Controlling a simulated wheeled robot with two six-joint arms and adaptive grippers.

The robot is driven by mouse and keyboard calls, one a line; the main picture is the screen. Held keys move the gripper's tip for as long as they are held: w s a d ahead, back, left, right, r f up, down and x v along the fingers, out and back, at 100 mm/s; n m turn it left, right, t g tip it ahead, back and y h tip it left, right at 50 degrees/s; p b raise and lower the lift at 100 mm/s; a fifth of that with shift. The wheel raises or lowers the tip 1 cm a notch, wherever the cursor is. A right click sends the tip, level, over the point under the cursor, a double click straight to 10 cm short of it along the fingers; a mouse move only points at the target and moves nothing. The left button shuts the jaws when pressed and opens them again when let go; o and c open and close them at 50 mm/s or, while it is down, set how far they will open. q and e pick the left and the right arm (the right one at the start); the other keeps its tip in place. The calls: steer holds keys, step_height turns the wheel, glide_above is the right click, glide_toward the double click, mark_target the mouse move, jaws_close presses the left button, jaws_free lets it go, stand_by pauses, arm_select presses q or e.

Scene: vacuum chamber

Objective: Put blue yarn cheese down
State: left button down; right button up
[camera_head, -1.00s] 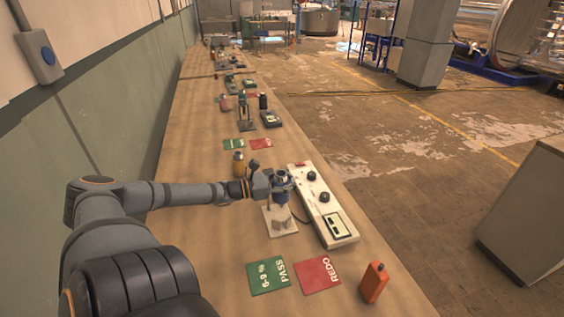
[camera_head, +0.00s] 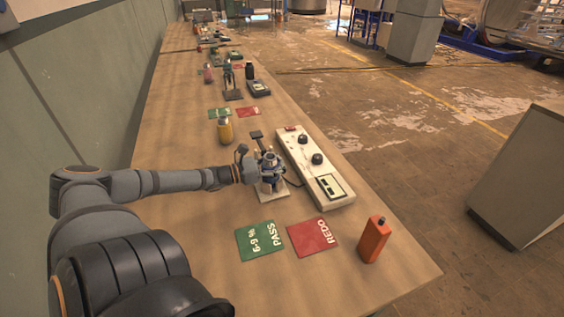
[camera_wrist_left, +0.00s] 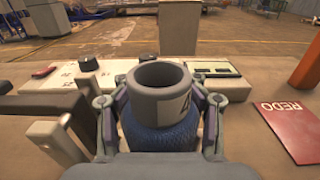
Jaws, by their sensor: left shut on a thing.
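The blue yarn cheese (camera_wrist_left: 163,135) is a short roll of blue yarn around a grey tube with a dark mark on it. My left gripper (camera_wrist_left: 160,105) is shut on it, one finger on each side. In the head view the gripper (camera_head: 266,168) holds the cheese (camera_head: 271,173) upright, low over a small stand with a pale base plate (camera_head: 284,192). The gripper and cheese hide most of the stand, so I cannot tell whether the cheese touches it. My right gripper is not in view.
A long white instrument (camera_head: 315,165) with black knobs stands close right of the stand. The bench's left side is mostly clear.

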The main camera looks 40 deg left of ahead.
mark_target(262, 166)
arm_select(q)
steer(key=shift+f, duration=0.1)
steer(key=c, duration=1.1)
jaws_free()
steer(key=o, duration=0.3)
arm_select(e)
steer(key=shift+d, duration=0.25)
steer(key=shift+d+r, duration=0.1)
arm_select(q)
steer(key=p, duration=0.1)
steer(key=s+a+r+p, duration=0.1)
steer(key=shift+s+p, duration=0.3)
steer(key=p+v, duration=0.3)
steer(key=v, duration=0.1)
steer(key=shift+s+a+f, duration=0.1)
steer(key=shift+s+f, duration=0.05)
steer(key=shift+s, duration=0.15)
steer(key=shift+s+a+f, duration=0.15)
steer(key=shift+s+a, duration=0.05)
steer(key=shift+s, duration=0.25)
steer(key=shift+f, duration=0.1)
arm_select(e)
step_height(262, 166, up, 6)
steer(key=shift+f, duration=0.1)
